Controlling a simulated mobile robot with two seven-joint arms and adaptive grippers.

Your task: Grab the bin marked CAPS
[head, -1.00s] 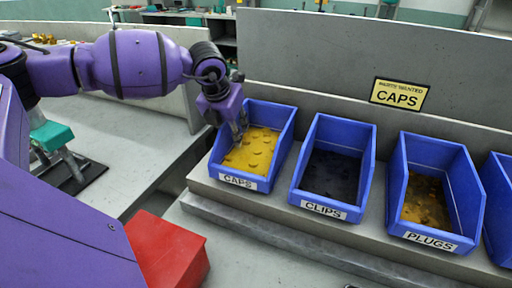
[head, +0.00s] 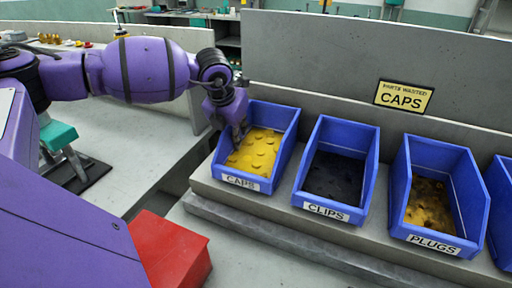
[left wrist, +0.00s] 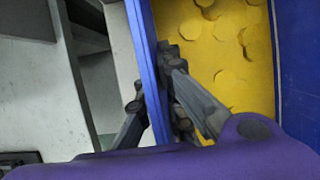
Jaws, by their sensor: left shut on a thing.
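The blue bin labelled CAPS (head: 240,182) stands on the grey ledge, the leftmost bin in the head view, with yellow caps (head: 258,152) inside. My left gripper (head: 239,132) is at its left wall. In the left wrist view, the left gripper (left wrist: 158,100) has one finger outside and one inside the blue wall of the CAPS bin (left wrist: 148,70), shut on that wall. The yellow caps (left wrist: 225,50) lie beside the inner finger. The bin looks upright on the ledge. My right gripper is not in view.
Blue bins labelled CLIPS (head: 327,209) and PLUGS (head: 433,243) stand to the right, with another bin cut off at the edge. A yellow sign reading "PARTS WANTED CAPS" (head: 403,96) is on the grey back panel (head: 330,60). A red box (head: 170,255) is at lower left.

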